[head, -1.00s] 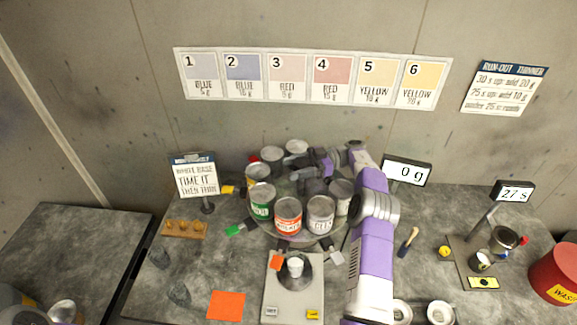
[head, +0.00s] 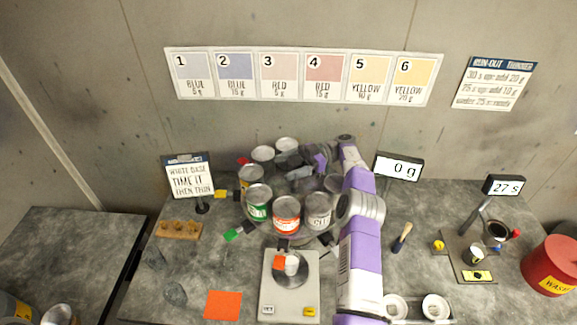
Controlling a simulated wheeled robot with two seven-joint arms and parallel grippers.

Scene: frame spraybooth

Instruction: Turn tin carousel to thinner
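The tin carousel (head: 282,238) stands at the middle of the bench. Several tins stand on it: a green-labelled tin (head: 257,203), a red-orange-labelled tin (head: 287,215), a grey-labelled tin (head: 317,211), a yellow-labelled tin (head: 250,178) and plain-topped tins (head: 287,146) at the back. I cannot read which label says thinner. My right arm reaches over the carousel's right side, and my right gripper (head: 290,168) is among the rear tins. Its fingers are small and partly hidden, so I cannot tell whether they are open or touching a tin. My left gripper is not in view.
A scale (head: 290,290) with a small cup stands in front of the carousel, near an orange card (head: 223,305). A wooden block (head: 180,230) lies left. A brush (head: 402,238), a run-out stand (head: 470,262) and a red waste bin (head: 553,265) are on the right.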

